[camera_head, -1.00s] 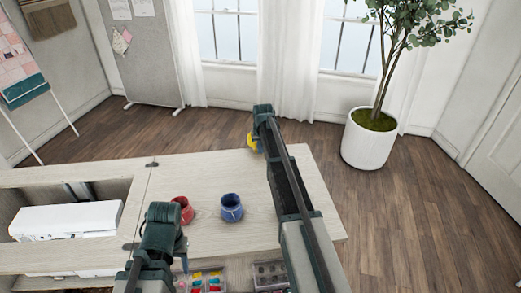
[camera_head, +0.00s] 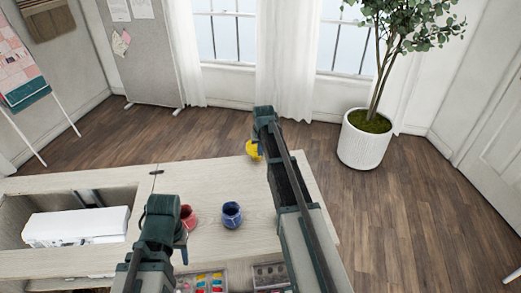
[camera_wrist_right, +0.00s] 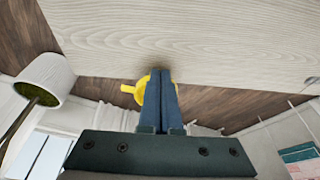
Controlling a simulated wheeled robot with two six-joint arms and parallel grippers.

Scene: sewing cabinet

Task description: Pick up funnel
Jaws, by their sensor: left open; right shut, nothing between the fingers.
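A yellow object (camera_head: 253,149), which looks like the funnel, is at the far edge of the wooden cabinet top (camera_head: 275,205). In the right wrist view the yellow funnel (camera_wrist_right: 129,89) shows on both sides of my shut fingers, which hide its middle. My right gripper (camera_wrist_right: 161,73) is shut and empty, in front of the funnel; I cannot tell whether they touch. In the head view my right arm partly covers the funnel. My left gripper (camera_head: 184,247) is open over the near part of the cabinet, beside the red cup.
A red cup (camera_head: 188,217) and a blue cup (camera_head: 232,215) stand on the top. A white machine (camera_head: 75,226) sits in the recess at left. Trays of small coloured items (camera_head: 205,284) are at the near edge. A potted plant (camera_head: 364,143) stands on the floor beyond.

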